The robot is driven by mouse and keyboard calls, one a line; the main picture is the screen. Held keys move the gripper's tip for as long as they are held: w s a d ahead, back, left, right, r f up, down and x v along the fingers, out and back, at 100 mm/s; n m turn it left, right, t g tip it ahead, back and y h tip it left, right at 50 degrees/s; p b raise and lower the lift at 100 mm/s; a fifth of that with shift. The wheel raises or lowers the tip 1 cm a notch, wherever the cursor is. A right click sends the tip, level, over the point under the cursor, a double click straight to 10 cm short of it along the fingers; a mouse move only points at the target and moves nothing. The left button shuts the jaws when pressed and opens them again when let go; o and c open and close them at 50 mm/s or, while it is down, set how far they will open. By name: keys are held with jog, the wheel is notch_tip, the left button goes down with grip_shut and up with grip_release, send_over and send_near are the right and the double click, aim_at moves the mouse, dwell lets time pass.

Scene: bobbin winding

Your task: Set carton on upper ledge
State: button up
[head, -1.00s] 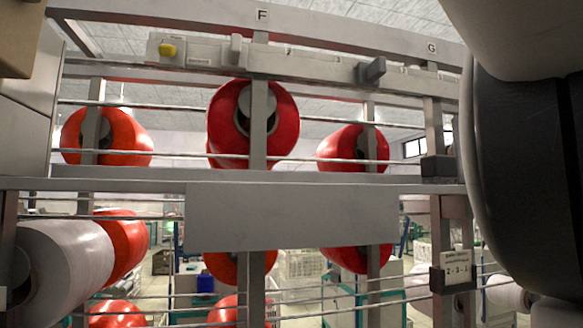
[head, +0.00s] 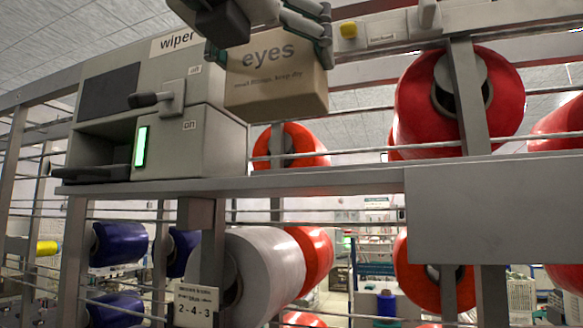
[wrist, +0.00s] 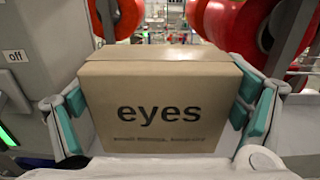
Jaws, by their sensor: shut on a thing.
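The brown carton (head: 276,82), printed "eyes", hangs upright in my gripper (head: 272,38) at the top of the head view. My gripper is shut on the carton, with a finger at each side. In the wrist view the carton (wrist: 160,95) fills the middle between the teal finger pads. The grey ledge (head: 340,186) runs across the head view below the carton. The carton's lower edge shows above the ledge with a gap in the picture; its exact depth over the ledge is hard to tell.
A grey "wiper" box (head: 190,130) with a lever and green light stands on the ledge, close left of the carton. Red bobbins (head: 290,146) sit behind, and a large red bobbin (head: 412,105) is at right. Thin rails and a post (head: 466,100) cross the frame.

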jog(key=x, duration=0.6)
notch_tip(320, 180, down, 7)
jog(key=b, duration=0.3)
jog(key=shift+r, duration=0.15)
jog(key=shift+w, duration=0.1)
jog(key=shift+f, duration=0.25)
jog(key=o, duration=1.2)
